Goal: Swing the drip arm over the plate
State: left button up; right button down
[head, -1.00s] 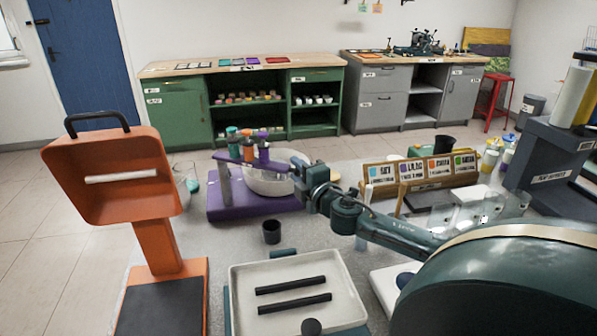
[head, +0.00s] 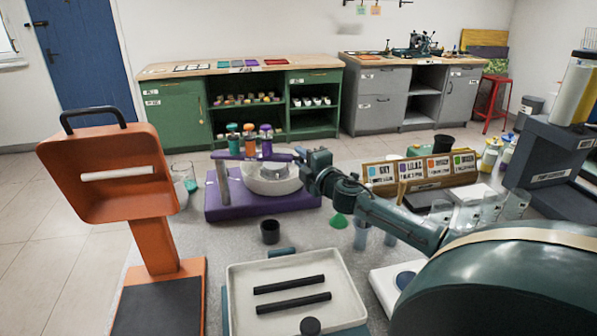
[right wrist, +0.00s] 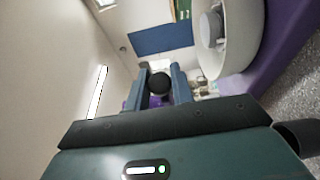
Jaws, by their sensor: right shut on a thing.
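The drip arm (head: 222,155) is a purple bar on a post, rising from a purple base (head: 225,208). Teal (head: 233,141), orange (head: 250,139) and purple (head: 266,140) bottles stand upright in it. The bar reaches across the far side of a white bowl (head: 285,186). The plate (head: 272,170) seems to be the pale disc in the bowl; it also shows in the right wrist view (right wrist: 212,28). My right gripper (head: 298,157) is at the bar's free end, shut on a dark round knob (right wrist: 159,82). My left gripper is out of view.
A small dark cup (head: 270,232) and a white tray with black bars (head: 345,300) are in front. An orange stand (head: 155,245) is at left. Labelled card holders (head: 425,170) and clear cups (head: 465,212) are to the right of the bowl.

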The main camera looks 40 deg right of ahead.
jog(key=shift+w+d, duration=1.2)
jog(key=shift+d, duration=0.05)
jog(key=c, duration=1.3)
grip_release()
jog(key=shift+o, duration=0.2)
jog(key=shift+r, duration=0.1)
